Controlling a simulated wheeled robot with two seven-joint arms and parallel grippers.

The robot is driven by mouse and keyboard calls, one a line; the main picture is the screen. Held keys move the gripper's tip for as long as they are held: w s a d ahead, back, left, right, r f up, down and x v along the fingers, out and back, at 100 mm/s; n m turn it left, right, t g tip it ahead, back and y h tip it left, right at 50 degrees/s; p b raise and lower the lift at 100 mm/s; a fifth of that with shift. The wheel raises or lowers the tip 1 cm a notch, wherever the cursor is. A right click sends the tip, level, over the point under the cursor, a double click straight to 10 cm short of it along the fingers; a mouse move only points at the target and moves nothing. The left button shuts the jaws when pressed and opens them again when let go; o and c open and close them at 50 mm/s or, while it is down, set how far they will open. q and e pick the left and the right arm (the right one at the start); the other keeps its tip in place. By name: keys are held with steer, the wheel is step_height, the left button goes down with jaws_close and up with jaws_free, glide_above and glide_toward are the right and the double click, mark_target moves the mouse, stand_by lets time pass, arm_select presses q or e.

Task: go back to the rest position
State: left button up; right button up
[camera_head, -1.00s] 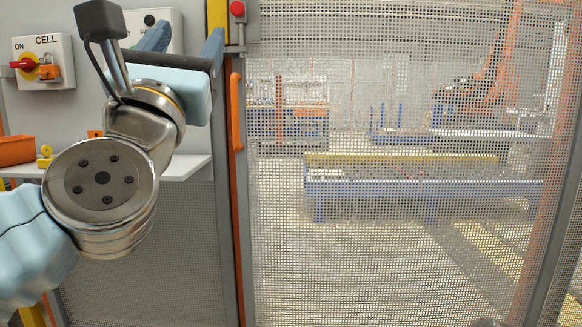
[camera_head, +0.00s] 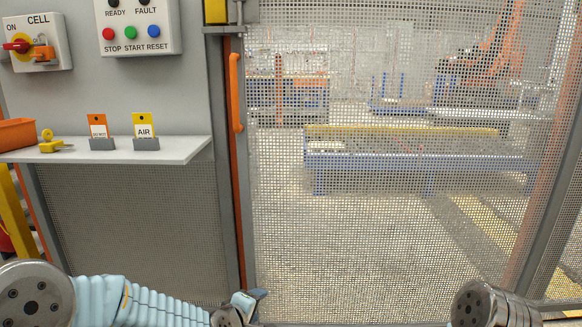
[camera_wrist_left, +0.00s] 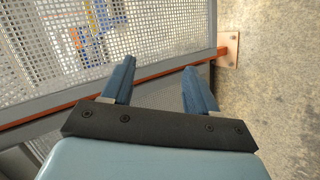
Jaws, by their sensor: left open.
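My left gripper (camera_wrist_left: 160,82) is open and empty in the left wrist view, its two blue fingers spread apart. Behind them show mesh fencing, an orange-brown rail and bare floor. In the head view my left arm lies low along the bottom edge, with a small blue part at its end near the foot of the gate. Only a metal joint of my right arm shows at the bottom right; my right gripper is out of the picture.
A mesh gate (camera_head: 390,235) with an orange handle (camera_head: 236,92) closes off the cell. At left are a grey shelf (camera_head: 185,150), orange tag (camera_head: 98,127), yellow AIR tag (camera_head: 145,126), yellow padlock-like piece (camera_head: 48,142), orange bin (camera_head: 15,134), CELL switch (camera_head: 38,43) and button panel (camera_head: 138,28).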

arm_select(q)
steer(key=s+a+f+m+g+p, duration=0.1)
steer(key=s+f+m+g, duration=0.1)
steer(key=s+f, duration=0.35)
steer(key=s+f+m+g, duration=0.2)
steer(key=s+f, duration=0.1)
steer(key=f, duration=0.5)
steer(key=s+a+f+m+g, duration=0.1)
steer(key=s+f+m+g, duration=0.2)
steer(key=s, duration=0.6)
steer(key=s+f+m+g+p, duration=0.1)
steer(key=s+f+m+g, duration=0.2)
steer(key=s+f, duration=0.5)
steer(key=shift+s+a+f, duration=0.15)
steer(key=shift+s+a, duration=0.2)
steer(key=shift+s, duration=0.6)
